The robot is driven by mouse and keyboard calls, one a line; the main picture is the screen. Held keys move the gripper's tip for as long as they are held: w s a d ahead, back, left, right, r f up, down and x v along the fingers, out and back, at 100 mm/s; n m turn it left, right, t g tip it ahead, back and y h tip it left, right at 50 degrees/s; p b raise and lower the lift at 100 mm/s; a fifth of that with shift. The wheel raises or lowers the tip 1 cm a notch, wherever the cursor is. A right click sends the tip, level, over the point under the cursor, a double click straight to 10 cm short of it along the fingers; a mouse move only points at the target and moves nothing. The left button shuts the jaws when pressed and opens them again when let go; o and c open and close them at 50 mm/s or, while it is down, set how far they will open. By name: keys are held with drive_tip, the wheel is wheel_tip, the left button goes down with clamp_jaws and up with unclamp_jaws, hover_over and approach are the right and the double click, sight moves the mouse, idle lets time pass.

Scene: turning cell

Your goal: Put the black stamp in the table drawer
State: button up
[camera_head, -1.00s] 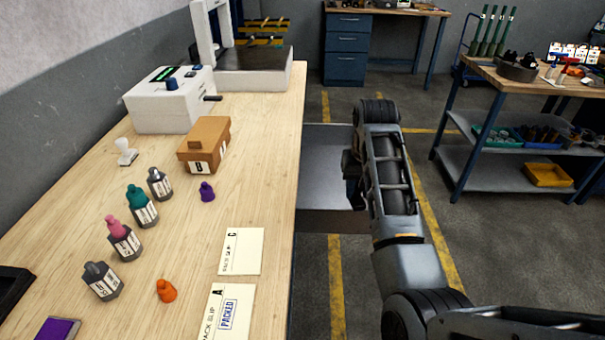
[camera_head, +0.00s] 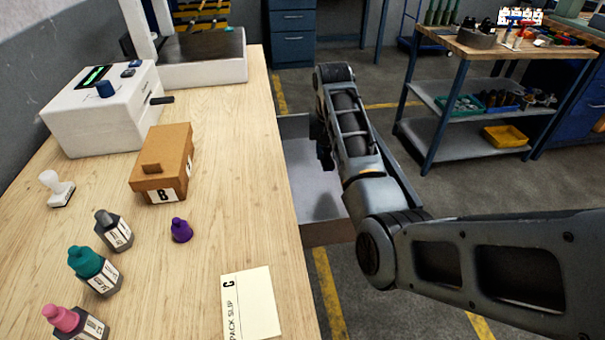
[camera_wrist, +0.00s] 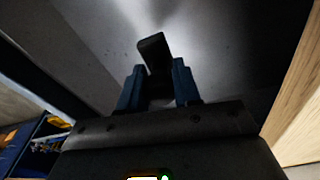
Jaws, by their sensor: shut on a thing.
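The black stamp (camera_wrist: 154,52) is between the two blue fingers of my gripper (camera_wrist: 158,84) in the wrist view. The fingers are shut on it, and it sticks out past their tips. The table drawer (camera_head: 312,180) is pulled open at the right side of the wooden table in the head view. Its grey floor shows as bare where visible. My arm hangs over the drawer's right part and hides some of it. In the head view my gripper is mostly hidden by the arm, and the stamp cannot be made out. A grey surface fills the wrist view behind the stamp.
The table (camera_head: 230,130) holds a brown box marked B (camera_head: 163,165), a white stamp (camera_head: 57,188), several ink bottles, a purple cap (camera_head: 181,230) and pack slip C (camera_head: 250,305). A cart (camera_head: 480,100) stands to the right. Floor lies between.

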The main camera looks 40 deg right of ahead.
drive_tip(key=w+a+f, duration=0.1)
drive_tip(key=a+f, duration=0.1)
drive_tip(key=a, duration=0.1)
drive_tip(key=w+a+f, duration=0.1)
drive_tip(key=a, duration=0.1)
drive_tip(key=shift+w+f, duration=0.25)
drive_tip(key=shift+w, duration=0.05)
drive_tip(key=shift+a+f+p, duration=0.1)
drive_tip(key=shift+f+p, duration=0.25)
drive_tip(key=shift+f, duration=1.6)
drive_tip(key=shift+f, duration=0.1)
drive_tip(key=o, duration=0.9)
drive_tip(key=shift+c, duration=0.2)
wheel_tip(320, 180, up, 12)
drive_tip(key=a, duration=0.1)
drive_tip(key=shift+s, duration=0.45)
